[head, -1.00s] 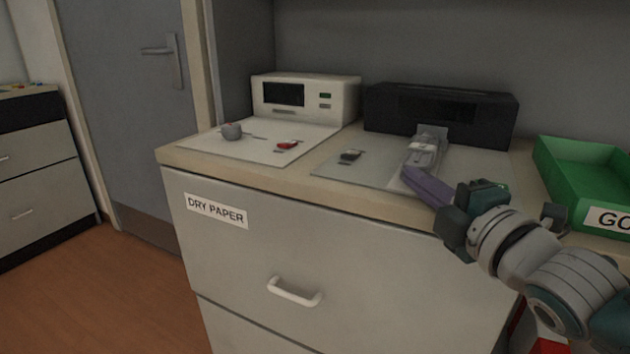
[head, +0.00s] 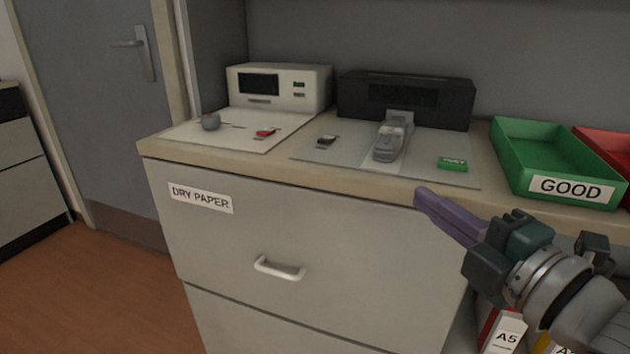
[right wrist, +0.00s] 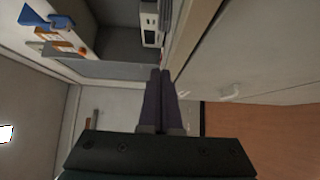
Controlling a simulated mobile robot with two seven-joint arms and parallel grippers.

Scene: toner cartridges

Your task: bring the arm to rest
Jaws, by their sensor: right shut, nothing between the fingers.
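My right gripper (head: 422,196) is in front of the counter's front edge in the head view, its purple fingers together and pointing up and left. Nothing is held between them. In the right wrist view the two purple fingers (right wrist: 160,75) lie side by side, closed, above the cabinet and floor area. It is apart from the counter things. My left gripper is not in view.
On the counter (head: 290,158) stand a white device (head: 280,88), a black device (head: 405,97) with a grey cartridge (head: 390,142) before it, a green button (head: 452,164), and a green GOOD tray (head: 568,187). A red tray (head: 606,150) is beside it. Binders (head: 505,338) stand below.

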